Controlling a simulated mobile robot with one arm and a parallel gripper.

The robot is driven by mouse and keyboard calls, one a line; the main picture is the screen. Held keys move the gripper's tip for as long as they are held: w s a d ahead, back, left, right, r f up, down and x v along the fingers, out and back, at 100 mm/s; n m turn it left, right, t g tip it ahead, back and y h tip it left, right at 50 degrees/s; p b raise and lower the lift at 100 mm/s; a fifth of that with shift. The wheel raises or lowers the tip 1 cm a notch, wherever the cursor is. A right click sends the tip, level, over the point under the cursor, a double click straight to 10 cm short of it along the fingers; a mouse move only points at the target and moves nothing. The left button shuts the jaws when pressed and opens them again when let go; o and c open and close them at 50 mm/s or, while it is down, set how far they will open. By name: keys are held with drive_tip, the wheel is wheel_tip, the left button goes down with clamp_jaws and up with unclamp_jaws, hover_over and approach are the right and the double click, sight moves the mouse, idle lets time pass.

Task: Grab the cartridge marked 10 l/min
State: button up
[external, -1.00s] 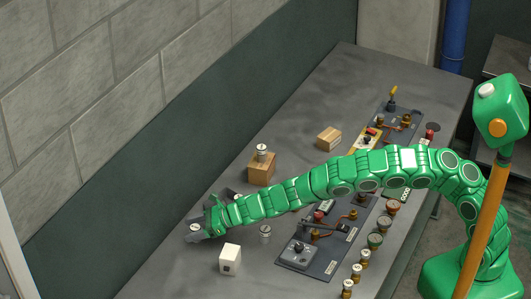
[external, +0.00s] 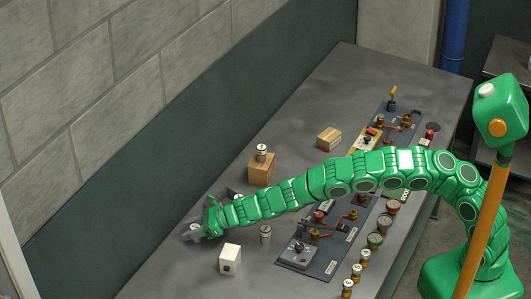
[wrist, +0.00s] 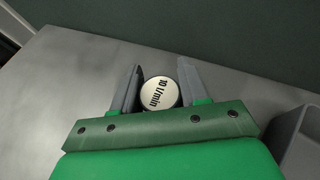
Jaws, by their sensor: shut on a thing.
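The cartridge marked 10 l/min (wrist: 159,93) shows its round white top between the two grey fingers in the wrist view. My gripper (wrist: 158,90) is shut on it. In the external view my gripper (external: 194,232) is at the table's near left end, and the cartridge is mostly hidden by the fingers there. Another silver cartridge (external: 265,235) stands on the table to the right of the gripper. A further one (external: 262,153) stands on a wooden block.
A white cube (external: 230,259) stands just right of my gripper. A wooden block (external: 260,170) and a smaller one (external: 329,138) stand farther back. Panels with valves (external: 318,262) line the table's right side. A grey bin-like edge (wrist: 298,145) shows at the wrist view's right.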

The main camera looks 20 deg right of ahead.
drive_tip(key=shift+r, duration=1.7)
drive_tip(key=shift+s+d+r, duration=0.25)
drive_tip(key=shift+d+r, duration=0.2)
drive_tip(key=shift+r, duration=0.05)
drive_tip(key=shift+s+d+r, duration=0.25)
drive_tip(key=shift+d+r, duration=0.2)
drive_tip(key=shift+r, duration=0.05)
drive_tip(key=s+d+r, duration=0.6)
drive_tip(key=d+r, duration=0.1)
drive_tip(key=d, duration=0.3)
drive_tip(key=shift+d+r, duration=0.15)
drive_tip(key=shift+r, duration=0.15)
